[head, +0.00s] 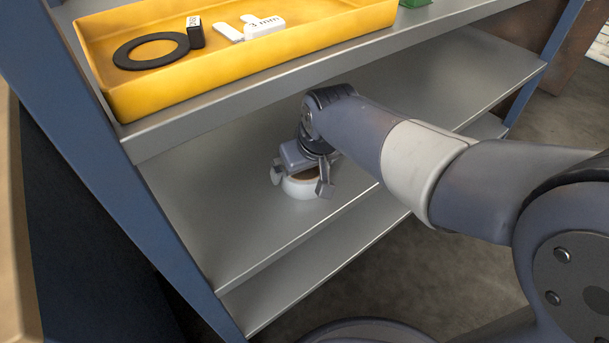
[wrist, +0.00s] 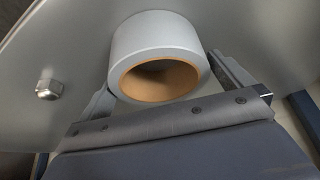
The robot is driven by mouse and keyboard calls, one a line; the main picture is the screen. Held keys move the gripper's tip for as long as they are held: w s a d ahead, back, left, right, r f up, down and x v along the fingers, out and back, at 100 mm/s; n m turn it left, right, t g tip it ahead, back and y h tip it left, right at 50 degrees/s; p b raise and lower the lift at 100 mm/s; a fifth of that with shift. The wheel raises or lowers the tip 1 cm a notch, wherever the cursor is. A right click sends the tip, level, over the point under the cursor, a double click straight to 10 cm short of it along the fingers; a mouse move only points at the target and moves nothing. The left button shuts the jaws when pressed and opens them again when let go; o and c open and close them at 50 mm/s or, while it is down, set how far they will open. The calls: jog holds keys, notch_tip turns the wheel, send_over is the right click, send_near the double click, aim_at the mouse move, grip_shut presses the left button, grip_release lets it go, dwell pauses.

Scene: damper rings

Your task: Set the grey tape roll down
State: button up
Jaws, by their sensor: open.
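The grey tape roll (head: 301,188) rests on the middle shelf (head: 240,219) of the rack, under my gripper. In the wrist view the roll (wrist: 160,38) shows its pale grey outer side and its tan cardboard core. My gripper (head: 301,184) is open, with one finger on each side of the roll. In the wrist view the fingers of the gripper (wrist: 168,82) stand left and right of the roll. I cannot tell whether either finger touches it. My gripper and wrist hide the top of the roll in the head view.
A yellow tray (head: 240,66) on the shelf above holds a black ring (head: 152,51), a small black block (head: 195,32) and white labelled pieces (head: 262,25). That shelf's front edge is close above my wrist. A blue post (head: 150,190) stands at left. The middle shelf is clear around the roll.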

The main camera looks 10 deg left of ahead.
jog(key=shift+c, duration=0.3)
jog(key=c, duration=0.9)
jog(key=shift+o, duration=0.2)
jog(key=shift+r, duration=0.1)
jog(key=shift+r+p, duration=0.35)
jog(key=shift+p, duration=0.3)
jog(key=s+d+p, duration=0.3)
jog(key=s+d, duration=0.8)
jog(key=s, duration=0.3)
jog(key=shift+f+p, duration=0.15)
jog(key=shift+p, duration=0.2)
jog(key=shift+d, duration=0.1)
